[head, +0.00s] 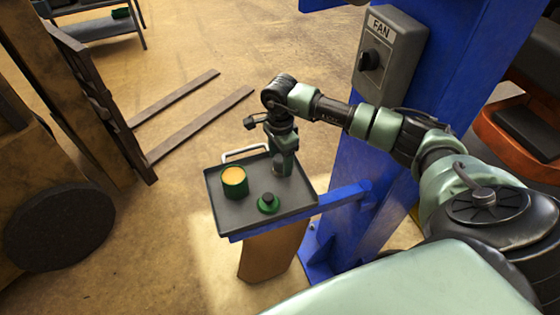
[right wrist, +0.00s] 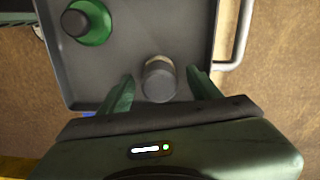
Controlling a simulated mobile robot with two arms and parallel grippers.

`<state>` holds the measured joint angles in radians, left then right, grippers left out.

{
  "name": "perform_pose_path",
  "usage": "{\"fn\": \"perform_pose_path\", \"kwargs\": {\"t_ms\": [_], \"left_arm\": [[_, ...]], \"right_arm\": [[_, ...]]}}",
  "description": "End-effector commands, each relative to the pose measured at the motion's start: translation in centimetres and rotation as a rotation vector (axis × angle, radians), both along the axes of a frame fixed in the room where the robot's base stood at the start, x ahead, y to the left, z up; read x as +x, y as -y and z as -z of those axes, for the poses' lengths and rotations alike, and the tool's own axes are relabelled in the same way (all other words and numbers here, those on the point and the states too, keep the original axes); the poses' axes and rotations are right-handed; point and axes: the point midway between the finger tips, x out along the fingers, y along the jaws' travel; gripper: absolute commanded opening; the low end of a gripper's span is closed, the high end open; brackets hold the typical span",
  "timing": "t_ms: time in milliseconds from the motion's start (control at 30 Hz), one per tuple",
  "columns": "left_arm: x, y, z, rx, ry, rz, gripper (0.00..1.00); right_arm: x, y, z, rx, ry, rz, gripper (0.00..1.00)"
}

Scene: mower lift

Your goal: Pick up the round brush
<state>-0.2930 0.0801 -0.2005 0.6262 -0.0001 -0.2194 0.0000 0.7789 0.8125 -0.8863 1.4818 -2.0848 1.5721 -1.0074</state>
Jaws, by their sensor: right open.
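A short grey cylinder with a pale tan band, which looks like the round brush (right wrist: 160,80), stands on the grey tray (head: 240,216). In the head view it shows as a small grey shape (head: 279,166) beside my right gripper (head: 285,163). In the right wrist view the open green fingers of my right gripper (right wrist: 160,86) are on either side of it, with a gap visible on each side. Whether the fingertips are level with it is hard to tell. My left gripper is not in view.
On the tray also stand a green can with a yellow-orange top (head: 235,182) and a green disc with a black knob (head: 268,203). The tray has a pale handle (head: 244,152) and sits on a blue arm (head: 340,196) of the blue post (head: 350,150). A FAN switch box (head: 388,55) is above.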

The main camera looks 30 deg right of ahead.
Motion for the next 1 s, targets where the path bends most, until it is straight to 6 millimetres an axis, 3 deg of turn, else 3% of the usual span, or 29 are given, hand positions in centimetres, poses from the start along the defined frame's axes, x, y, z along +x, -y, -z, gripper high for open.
{"fn": "perform_pose_path", "kwargs": {"t_ms": [167,300,400,767,1000], "left_arm": [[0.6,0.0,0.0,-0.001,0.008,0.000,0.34],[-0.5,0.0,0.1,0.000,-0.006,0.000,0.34],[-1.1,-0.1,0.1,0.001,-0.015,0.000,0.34],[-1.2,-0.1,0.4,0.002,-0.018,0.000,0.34],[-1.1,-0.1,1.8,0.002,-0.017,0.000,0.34]], "right_arm": [[0.0,0.0,0.1,0.000,0.000,0.000,0.60],[0.0,0.0,0.0,0.000,0.000,0.000,0.21],[0.0,0.0,0.0,0.000,0.000,0.000,0.00],[0.1,0.0,-0.5,0.000,0.003,0.000,0.00],[0.2,0.0,-3.7,0.000,0.008,-0.001,0.00]]}}
